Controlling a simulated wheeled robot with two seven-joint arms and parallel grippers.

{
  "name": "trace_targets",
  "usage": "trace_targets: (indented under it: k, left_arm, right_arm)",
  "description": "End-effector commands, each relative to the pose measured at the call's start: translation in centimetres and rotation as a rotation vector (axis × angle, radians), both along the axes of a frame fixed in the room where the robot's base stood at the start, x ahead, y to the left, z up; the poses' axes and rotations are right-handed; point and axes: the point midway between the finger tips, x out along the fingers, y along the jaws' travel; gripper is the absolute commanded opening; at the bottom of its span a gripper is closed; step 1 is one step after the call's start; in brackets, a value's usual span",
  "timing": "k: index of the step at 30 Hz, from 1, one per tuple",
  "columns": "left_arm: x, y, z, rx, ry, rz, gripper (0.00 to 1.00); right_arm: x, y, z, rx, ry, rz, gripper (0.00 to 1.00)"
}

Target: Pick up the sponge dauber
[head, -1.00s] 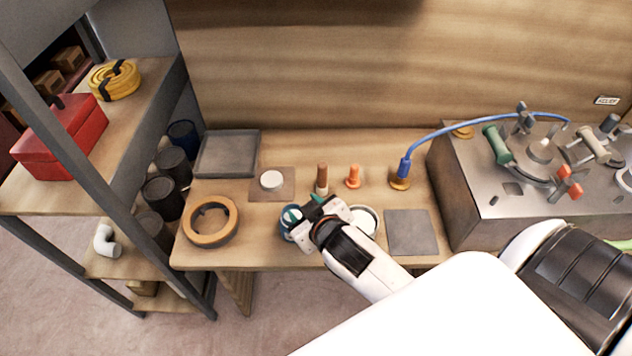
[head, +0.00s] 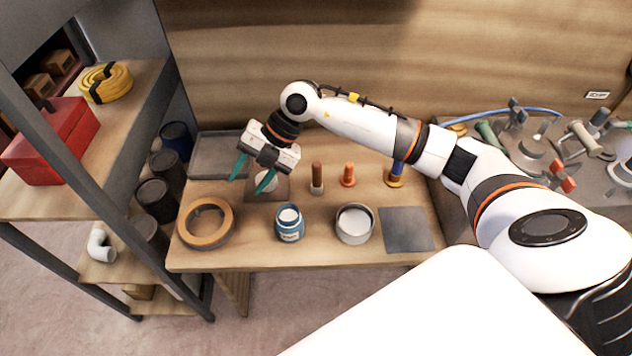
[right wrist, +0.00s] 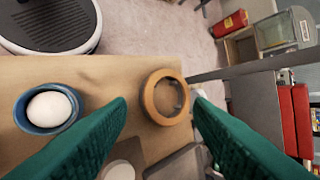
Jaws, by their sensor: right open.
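An upright brown-handled piece with a pale foot (head: 317,177) stands on the workbench in the head view; it may be the sponge dauber, but I cannot be sure. A short orange piece (head: 348,174) stands just right of it. My right gripper (head: 246,186) is open and empty, its green fingers pointing down to the left of both pieces. It is above the area around a white disc (head: 267,180) on a brown square. In the right wrist view the open fingers (right wrist: 160,115) have nothing between them that they touch. My left gripper is out of view.
A shelf rack stands left; a metal console stands right.

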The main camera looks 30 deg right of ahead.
Motion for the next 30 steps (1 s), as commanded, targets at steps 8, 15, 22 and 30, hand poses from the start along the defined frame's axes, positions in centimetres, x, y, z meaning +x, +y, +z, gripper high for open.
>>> trace_targets:
  k: [8, 15, 22, 30]
  left_arm:
    - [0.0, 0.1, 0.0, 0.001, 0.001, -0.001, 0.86]
    - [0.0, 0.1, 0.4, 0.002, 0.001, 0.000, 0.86]
    - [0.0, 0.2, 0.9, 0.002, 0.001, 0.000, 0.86]
    - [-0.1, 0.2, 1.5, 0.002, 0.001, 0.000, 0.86]
  right_arm:
    - [1.3, -14.7, 0.8, -0.566, 0.175, -0.235, 0.47]
    - [1.0, -17.0, -0.4, -0.649, 0.212, -0.287, 0.47]
    - [1.0, -16.9, -4.3, -0.644, 0.210, -0.285, 0.47]
    - [1.1, -16.9, -6.5, -0.644, 0.210, -0.282, 0.47]
